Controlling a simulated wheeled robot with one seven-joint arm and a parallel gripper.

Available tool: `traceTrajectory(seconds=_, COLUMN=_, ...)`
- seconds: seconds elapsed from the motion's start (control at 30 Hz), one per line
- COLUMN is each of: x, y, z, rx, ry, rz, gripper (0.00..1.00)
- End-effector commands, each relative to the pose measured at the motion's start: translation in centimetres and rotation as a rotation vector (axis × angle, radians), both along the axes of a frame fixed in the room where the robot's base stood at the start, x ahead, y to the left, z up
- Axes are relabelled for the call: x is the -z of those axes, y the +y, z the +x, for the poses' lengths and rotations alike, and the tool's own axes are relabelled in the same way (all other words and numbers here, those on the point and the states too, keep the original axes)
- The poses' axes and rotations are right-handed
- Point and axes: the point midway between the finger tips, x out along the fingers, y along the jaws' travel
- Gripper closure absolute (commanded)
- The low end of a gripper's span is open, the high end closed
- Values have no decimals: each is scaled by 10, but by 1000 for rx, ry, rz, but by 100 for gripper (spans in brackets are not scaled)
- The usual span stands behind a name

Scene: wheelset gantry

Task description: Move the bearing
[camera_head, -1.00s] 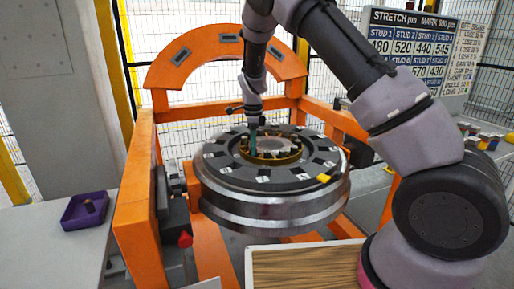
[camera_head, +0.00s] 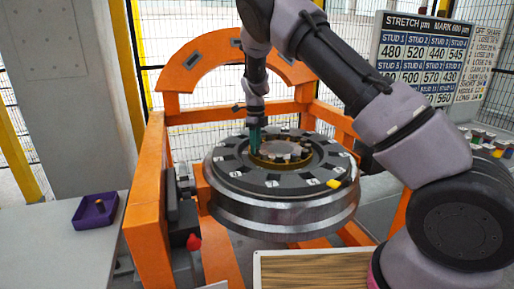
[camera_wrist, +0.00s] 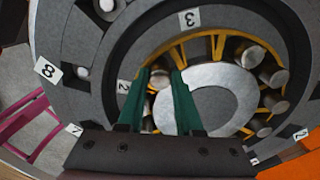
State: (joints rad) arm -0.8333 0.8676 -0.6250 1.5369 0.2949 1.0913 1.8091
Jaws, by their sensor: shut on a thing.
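The bearing (camera_head: 283,161) is a ring with a yellow-bronze cage and several metal rollers. It sits at the hub of a large dark round wheel assembly (camera_head: 282,213), around a pale centre disc. My gripper (camera_head: 255,152) points down at the bearing's left side. In the wrist view the bearing (camera_wrist: 258,51) shows its yellow cage and grey rollers, and the green fingers of my gripper (camera_wrist: 160,72) are shut on a part of it near a roller. The fingers hide some of the grip. I see no clear gap under the bearing.
An orange gantry frame (camera_head: 143,205) surrounds the wheel, with an arch behind. A purple tray (camera_head: 95,211) holding a small item stands on a table at the left. A wood-topped surface (camera_head: 312,270) is in front. A board of stretch numbers (camera_head: 425,50) stands at back right.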

Motion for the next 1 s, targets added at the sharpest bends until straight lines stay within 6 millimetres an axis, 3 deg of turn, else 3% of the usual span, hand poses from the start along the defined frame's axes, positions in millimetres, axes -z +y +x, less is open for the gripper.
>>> traceTrajectory(seconds=0.77, x=-1, y=2, z=7, rx=60, ry=-4, rz=0, gripper=100)
traceTrajectory(seconds=0.8, x=-1, y=2, z=7, rx=59, ry=-4, rz=0, gripper=62)
traceTrajectory(seconds=0.87, x=-1, y=2, z=7, rx=59, ry=-4, rz=0, gripper=39)
traceTrajectory(seconds=1.0, x=-1, y=2, z=7, rx=59, ry=-2, rz=0, gripper=36)
